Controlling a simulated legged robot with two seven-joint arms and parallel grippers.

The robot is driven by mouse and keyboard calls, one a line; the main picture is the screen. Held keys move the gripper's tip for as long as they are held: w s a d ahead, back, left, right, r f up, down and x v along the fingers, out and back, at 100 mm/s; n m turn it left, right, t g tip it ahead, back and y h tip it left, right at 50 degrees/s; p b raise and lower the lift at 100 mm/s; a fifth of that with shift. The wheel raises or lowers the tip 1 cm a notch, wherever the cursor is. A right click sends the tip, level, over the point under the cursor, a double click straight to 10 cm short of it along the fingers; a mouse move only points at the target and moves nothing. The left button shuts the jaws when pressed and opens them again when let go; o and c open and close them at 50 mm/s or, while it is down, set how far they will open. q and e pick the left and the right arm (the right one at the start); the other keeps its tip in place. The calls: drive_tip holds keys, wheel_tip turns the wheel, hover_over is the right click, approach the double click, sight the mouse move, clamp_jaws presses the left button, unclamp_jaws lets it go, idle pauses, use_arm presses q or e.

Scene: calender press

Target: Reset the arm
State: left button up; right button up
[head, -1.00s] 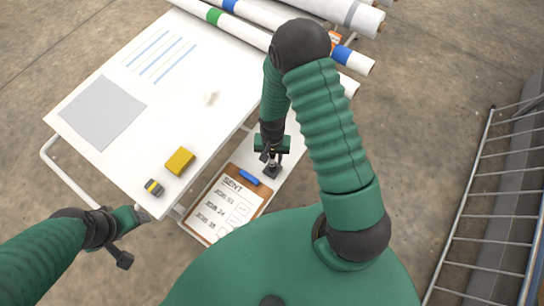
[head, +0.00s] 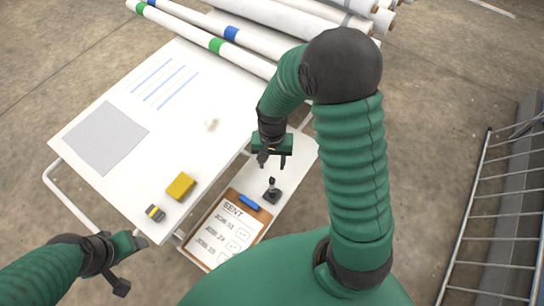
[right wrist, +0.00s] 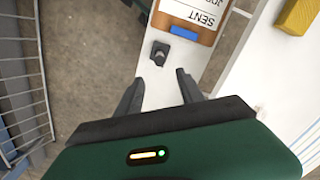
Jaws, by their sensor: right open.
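My right gripper (head: 272,163) is open and empty. It hangs above the narrow white shelf (head: 290,165) beside the table. A small black stamp-like object (head: 272,192) with an upright handle stands on that shelf, apart from the fingers. In the right wrist view, the black object (right wrist: 159,54) lies beyond the gap between the spread fingers (right wrist: 158,88). My left gripper (head: 130,264) is low at the left, near the table's front corner. Its finger spacing is unclear.
A clipboard (head: 213,246) marked SENT with a blue clip (head: 249,202) lies on the shelf. The white table (head: 110,175) holds a yellow block (head: 181,186), a small grey-yellow item (head: 155,213) and a grey sheet (head: 106,137). Rolls (head: 260,42) lie behind; a metal rail (head: 470,220) stands right.

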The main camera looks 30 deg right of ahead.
drive_tip(key=s+a+r+n+t, duration=0.3)
drive_tip(key=s+a+r+n, duration=0.1)
drive_tip(key=r+n, duration=0.3)
drive_tip(key=shift+s+a+r, duration=0.25)
drive_tip(key=shift+s+r, duration=0.2)
drive_tip(key=shift+r, duration=0.2)
idle(0.7)
